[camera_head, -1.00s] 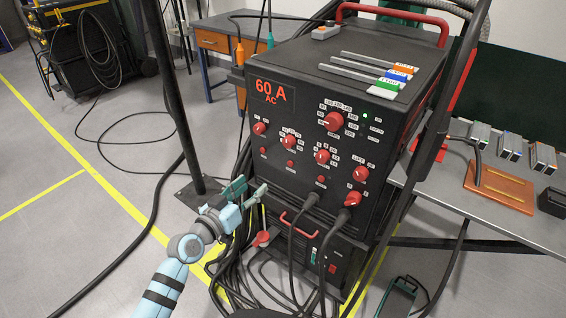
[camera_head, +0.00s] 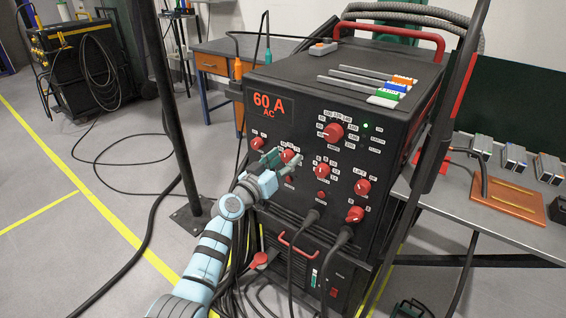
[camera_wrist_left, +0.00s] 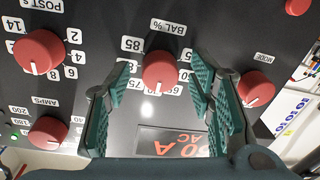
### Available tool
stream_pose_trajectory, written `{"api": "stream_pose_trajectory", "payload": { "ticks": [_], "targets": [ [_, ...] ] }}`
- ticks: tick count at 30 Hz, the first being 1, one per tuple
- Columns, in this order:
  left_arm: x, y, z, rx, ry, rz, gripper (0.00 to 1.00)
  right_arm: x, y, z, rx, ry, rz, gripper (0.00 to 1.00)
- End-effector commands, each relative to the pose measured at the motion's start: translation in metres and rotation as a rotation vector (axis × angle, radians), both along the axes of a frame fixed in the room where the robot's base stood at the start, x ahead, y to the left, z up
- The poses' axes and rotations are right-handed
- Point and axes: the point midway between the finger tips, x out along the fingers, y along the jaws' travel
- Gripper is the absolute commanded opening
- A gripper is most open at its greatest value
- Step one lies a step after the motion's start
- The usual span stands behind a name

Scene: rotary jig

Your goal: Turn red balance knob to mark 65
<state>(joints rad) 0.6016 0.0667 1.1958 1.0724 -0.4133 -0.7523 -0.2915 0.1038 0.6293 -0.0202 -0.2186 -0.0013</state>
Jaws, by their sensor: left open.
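The red balance knob (camera_wrist_left: 160,70), under a "BAL %" label, sits between the two fingers of my open left gripper (camera_wrist_left: 161,72) in the left wrist view. A narrow gap shows on each side of it. Its white pointer line faces down in that view, roughly between the marks 75 and 65 (camera_wrist_left: 174,90); the exact reading is hard to tell. In the head view the knob (camera_head: 287,155) is on the machine's front panel, partly covered by my left gripper (camera_head: 281,161). My right gripper is not in view.
Other red knobs surround it: the AMPS knob (camera_wrist_left: 47,132), the POST knob (camera_wrist_left: 39,52) and the MODE knob (camera_wrist_left: 256,88). Thick cables hang from the black machine (camera_head: 300,120). A dark post (camera_head: 170,110) stands left of it. A bench with a copper plate (camera_head: 508,195) is at right.

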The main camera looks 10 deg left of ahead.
Motion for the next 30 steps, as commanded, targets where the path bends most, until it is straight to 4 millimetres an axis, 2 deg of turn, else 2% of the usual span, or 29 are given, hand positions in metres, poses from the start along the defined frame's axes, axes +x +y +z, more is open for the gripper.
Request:
{"api": "stream_pose_trajectory", "payload": {
  "ticks": [2, 9, 11, 20, 30],
  "targets": [
    [-0.0002, 0.0001, 0.0001, 0.0, 0.0, 0.0, 0.47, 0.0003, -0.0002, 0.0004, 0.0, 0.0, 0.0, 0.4],
    [-0.0005, 0.0002, -0.0001, -0.001, 0.001, 0.001, 0.09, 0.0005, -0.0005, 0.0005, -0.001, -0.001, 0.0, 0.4],
    [-0.0004, 0.0003, -0.0001, -0.001, 0.001, 0.001, 0.01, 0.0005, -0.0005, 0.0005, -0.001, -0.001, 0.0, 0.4],
    [-0.0005, 0.0004, 0.0, -0.033, 0.013, 0.001, 0.01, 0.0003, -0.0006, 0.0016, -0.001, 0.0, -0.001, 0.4],
    [-0.0004, 0.0006, 0.0009, -0.219, 0.088, 0.001, 0.01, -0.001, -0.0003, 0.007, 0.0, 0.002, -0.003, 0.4]
  ]
}}
